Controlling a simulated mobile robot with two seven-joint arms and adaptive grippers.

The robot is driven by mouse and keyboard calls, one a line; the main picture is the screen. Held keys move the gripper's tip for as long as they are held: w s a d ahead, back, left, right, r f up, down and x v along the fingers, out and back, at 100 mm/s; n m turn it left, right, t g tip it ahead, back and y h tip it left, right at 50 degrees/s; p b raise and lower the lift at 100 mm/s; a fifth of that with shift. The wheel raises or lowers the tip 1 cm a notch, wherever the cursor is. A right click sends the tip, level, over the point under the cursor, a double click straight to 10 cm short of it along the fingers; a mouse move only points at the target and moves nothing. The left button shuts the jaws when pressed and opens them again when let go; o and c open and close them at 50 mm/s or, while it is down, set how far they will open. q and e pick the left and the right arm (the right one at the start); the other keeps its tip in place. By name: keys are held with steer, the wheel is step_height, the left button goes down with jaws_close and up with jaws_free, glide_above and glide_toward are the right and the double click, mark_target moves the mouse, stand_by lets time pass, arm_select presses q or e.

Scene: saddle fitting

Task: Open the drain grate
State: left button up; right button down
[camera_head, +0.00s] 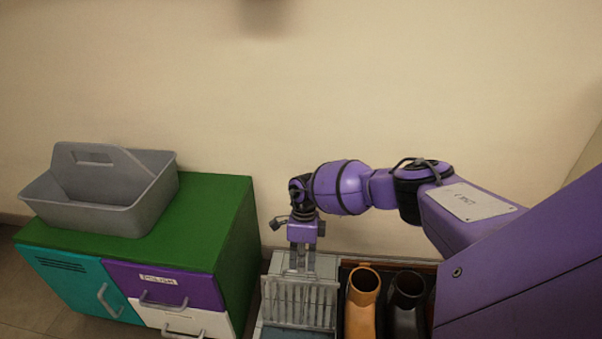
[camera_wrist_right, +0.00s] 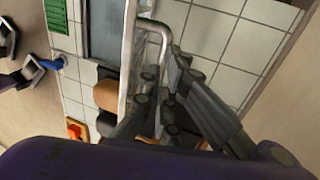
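The drain grate (camera_head: 298,305) is a light metal frame with several parallel bars. It appears raised and tilted up, with part of the dark drain basin showing in front of it. The right wrist view shows the grate (camera_wrist_right: 127,60) nearly edge-on, with the basin (camera_wrist_right: 104,35) to its left. Its bent metal handle (camera_wrist_right: 158,27) runs down between the fingers of my right gripper (camera_head: 302,270). These fingers (camera_wrist_right: 166,80) look closed around the handle, though the exact contact is partly hidden.
An orange boot (camera_head: 362,286) and a black boot (camera_head: 408,290) stand right of the grate. On the left, a green-topped cabinet (camera_head: 222,200) with drawers carries a grey caddy (camera_head: 140,205). A bare wall rises behind.

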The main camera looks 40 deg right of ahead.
steer(key=shift+s+d+f, duration=0.1)
steer(key=shift+f, duration=0.55)
steer(key=shift+s+d+f, duration=0.1)
steer(key=shift+f, duration=0.5)
steer(key=c, duration=2.2)
jaws_free()
steer(key=shift+o, duration=1.1)
steer(key=shift+f, duration=0.2)
steer(key=shift+o, duration=0.8)
steer(key=shift+w+f, duration=0.2)
steer(key=shift+f, duration=0.15)
steer(key=shift+o, duration=0.3)
steer(key=shift+r, duration=0.15)
steer(key=shift+c, duration=0.5)
steer(key=v, duration=1.2)
steer(key=shift+r, duration=0.35)
